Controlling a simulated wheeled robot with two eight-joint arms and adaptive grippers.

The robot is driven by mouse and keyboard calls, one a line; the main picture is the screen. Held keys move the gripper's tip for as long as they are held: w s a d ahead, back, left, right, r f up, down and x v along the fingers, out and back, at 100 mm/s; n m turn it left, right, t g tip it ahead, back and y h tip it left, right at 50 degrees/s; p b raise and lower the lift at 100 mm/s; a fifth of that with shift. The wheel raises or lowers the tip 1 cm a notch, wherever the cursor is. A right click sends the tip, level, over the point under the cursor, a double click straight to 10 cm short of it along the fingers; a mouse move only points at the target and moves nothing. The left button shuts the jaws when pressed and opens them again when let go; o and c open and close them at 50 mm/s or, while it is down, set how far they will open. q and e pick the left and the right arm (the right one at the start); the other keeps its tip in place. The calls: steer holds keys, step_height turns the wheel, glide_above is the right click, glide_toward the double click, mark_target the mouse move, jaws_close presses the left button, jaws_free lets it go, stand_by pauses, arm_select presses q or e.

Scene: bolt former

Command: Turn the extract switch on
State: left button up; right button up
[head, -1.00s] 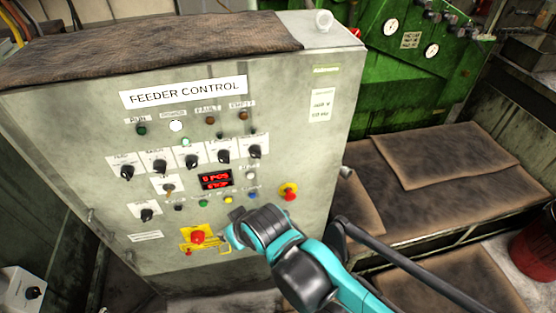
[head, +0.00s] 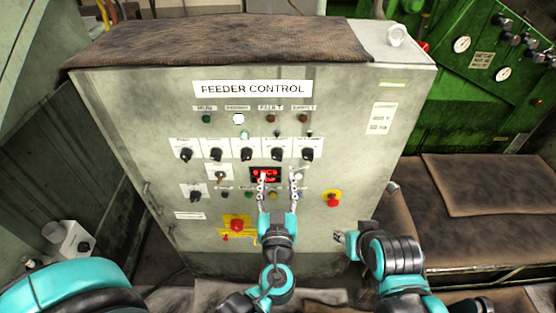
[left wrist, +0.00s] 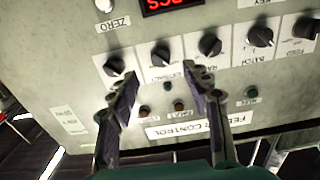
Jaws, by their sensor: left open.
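The grey feeder control cabinet (head: 330,110) fills the middle of the head view. A small dark switch (left wrist: 167,87) sits between the knob row and the indicator lamps in the left wrist view, where the panel appears upside down. My left gripper (head: 279,183) is open and empty in front of the panel, its fingers on either side of the red display (head: 265,174). In the left wrist view its fingers (left wrist: 168,93) frame the small switch, apparently without touching it. My right gripper (head: 341,237) is low at the cabinet's right; its fingers are unclear.
Several black knobs (head: 247,154) form a row across the panel. A green machine (head: 480,90) and a padded bench (head: 490,185) stand at right.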

mark_target(277, 162)
arm_select(q)
steer(key=w+b, duration=0.1)
steer(key=w, duration=0.6)
steer(key=shift+w, duration=0.25)
jaws_close()
